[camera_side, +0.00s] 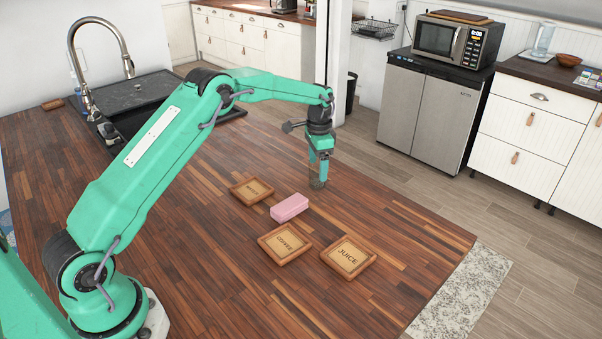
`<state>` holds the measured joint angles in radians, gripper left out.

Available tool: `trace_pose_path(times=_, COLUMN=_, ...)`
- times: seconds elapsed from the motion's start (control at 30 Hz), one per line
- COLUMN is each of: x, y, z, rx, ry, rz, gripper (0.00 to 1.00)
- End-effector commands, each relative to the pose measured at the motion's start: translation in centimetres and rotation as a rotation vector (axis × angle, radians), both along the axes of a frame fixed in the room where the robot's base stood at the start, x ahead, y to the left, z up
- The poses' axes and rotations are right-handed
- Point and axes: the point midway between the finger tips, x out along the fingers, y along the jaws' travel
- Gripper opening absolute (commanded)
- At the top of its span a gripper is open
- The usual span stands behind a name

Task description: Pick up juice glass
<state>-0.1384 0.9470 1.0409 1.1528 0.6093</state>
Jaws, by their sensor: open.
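My gripper (318,178) points down above the wooden counter, behind and to the right of a pink block. At its lower end is a small grey-brown shape; I cannot tell whether it is the fingertips or a glass between them. No juice glass can be clearly made out. A square wooden coaster marked JUICE (348,257) lies bare at the front right, clearly apart from my gripper. The gap between the fingers is too small to see.
The pink block (289,207) lies on the counter (190,270). A coaster marked COFFEE (285,243) is in front of it, and another coaster (252,191) is behind it to the left. A black sink (135,92) with a tall faucet (90,60) is at the back left.

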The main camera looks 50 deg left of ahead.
Motion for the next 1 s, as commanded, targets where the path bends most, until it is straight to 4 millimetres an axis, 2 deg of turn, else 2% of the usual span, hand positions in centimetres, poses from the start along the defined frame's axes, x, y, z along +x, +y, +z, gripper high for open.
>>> trace_pose_path(times=0.43, x=0.0, y=0.0, z=-4.5, rx=0.000, ry=0.004, rz=0.000, gripper=0.76)
trace_pose_path(times=1.0, x=0.1, y=0.0, z=-4.9, rx=0.000, ry=0.001, rz=0.000, gripper=0.76)
